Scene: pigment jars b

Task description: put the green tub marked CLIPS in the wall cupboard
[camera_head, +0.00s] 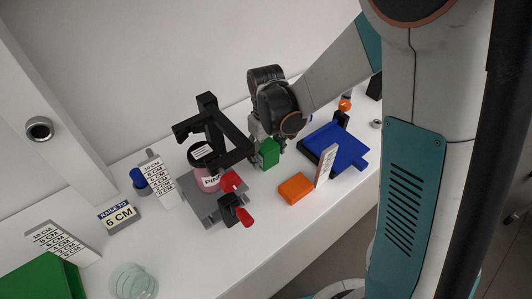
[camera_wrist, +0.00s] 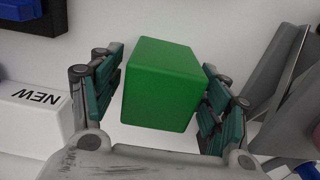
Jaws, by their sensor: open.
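A plain green box (camera_wrist: 162,85) stands between the two fingers of my gripper (camera_wrist: 165,95) in the wrist view. The teal finger pads are open on either side of it, and small gaps seem to show. In the head view the green box (camera_head: 269,153) is on the white counter, with my gripper (camera_head: 258,138) right at it, partly hidden behind. No CLIPS marking shows on the sides in view, so I cannot confirm it is the tub. I cannot make out the wall cupboard for certain; a pale panel with a round knob (camera_head: 40,130) is at the left.
A black frame (camera_head: 208,105) over a pink jar (camera_head: 205,178) on a grey base stands close left of the box. Another green object (camera_head: 45,280) is front left.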

